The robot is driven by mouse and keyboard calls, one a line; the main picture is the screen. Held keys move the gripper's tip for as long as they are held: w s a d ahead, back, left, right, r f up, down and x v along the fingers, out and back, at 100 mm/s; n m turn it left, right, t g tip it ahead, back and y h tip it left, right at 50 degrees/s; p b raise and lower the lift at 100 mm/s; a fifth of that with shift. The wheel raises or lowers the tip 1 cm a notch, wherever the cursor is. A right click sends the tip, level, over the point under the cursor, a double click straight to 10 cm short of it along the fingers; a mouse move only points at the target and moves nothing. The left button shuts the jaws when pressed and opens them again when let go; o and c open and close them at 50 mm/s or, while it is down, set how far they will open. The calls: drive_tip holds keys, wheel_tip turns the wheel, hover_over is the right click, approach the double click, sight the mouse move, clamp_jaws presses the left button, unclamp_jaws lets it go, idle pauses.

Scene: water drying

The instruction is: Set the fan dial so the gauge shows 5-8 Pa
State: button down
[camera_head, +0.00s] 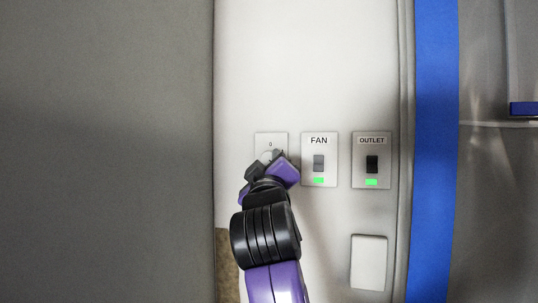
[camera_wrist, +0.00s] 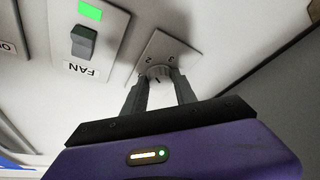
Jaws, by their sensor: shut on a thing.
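The fan dial is a round knob (camera_wrist: 158,72) on a pale plate (camera_head: 262,137) left of the FAN switch. My gripper (camera_wrist: 160,84) is shut on the knob, one finger on each side, and it hides much of the knob in the head view. A "0" shows at the top of the plate in the head view, and a 2 and a 3 show in the wrist view. A dark mark shows on the knob in the wrist view. No gauge is in view.
The FAN switch plate (camera_head: 319,142) with a lit green light is just right of the dial. The OUTLET switch plate (camera_head: 371,142), also lit green, is farther right. A blank pale cover (camera_head: 369,262) is below it. A blue vertical strip (camera_head: 434,150) stands at right.

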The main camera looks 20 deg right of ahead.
drive_tip(key=shift+a+r+n, duration=0.1)
drive_tip(key=shift+n, duration=0.2)
drive_tip(key=c, duration=1)
unclamp_jaws()
drive_tip(key=b+v, duration=0.2)
drive_tip(key=v, duration=0.6)
